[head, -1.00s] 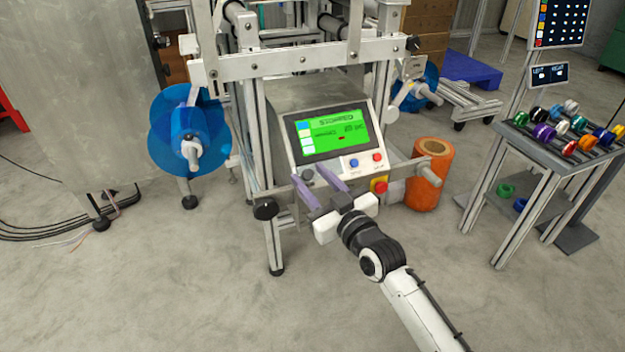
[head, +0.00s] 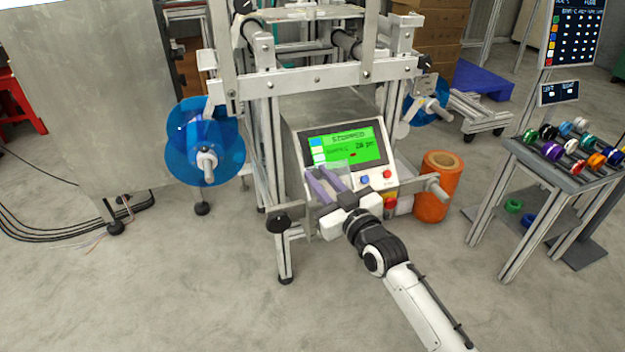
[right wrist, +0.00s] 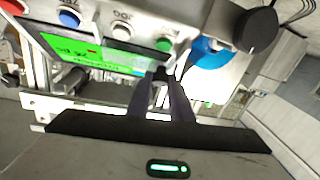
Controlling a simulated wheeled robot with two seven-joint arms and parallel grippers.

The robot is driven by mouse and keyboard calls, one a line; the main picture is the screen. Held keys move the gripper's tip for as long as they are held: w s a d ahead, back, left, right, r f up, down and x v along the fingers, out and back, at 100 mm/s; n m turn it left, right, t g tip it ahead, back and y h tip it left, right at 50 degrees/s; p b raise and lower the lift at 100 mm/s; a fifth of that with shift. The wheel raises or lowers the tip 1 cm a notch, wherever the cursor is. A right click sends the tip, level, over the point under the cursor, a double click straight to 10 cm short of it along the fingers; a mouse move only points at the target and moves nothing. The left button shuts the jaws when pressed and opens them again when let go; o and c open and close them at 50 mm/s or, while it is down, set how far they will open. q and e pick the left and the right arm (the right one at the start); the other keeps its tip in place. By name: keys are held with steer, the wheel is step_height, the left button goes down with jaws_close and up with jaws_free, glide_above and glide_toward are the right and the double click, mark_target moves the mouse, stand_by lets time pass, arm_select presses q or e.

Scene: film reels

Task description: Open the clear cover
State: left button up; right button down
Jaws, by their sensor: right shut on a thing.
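The clear cover (head: 346,174) is a small see-through pane at the lower left of the control panel (head: 345,150), faint against it. My right gripper (head: 321,171) is in front of the panel's lower left, its two purple-grey fingers shut on what appears to be the cover's edge. In the right wrist view the fingertips (right wrist: 163,78) come together at a small dark piece below a green button (right wrist: 163,45). The cover's outline and hinge are hard to make out, and I cannot tell how far it is tilted. My left gripper is not in view.
The panel screen reads STOPPED. A red button (head: 390,207) sits right of my gripper and a black knob (head: 278,222) left of it. A blue reel (head: 190,150) and an orange roll (head: 436,190) flank the machine. Open floor lies in front.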

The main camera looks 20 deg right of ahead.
steer(key=c, duration=1.6)
jaws_free()
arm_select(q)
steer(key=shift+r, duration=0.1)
arm_select(e)
steer(key=shift+o, duration=0.2)
steer(key=shift+s, duration=0.15)
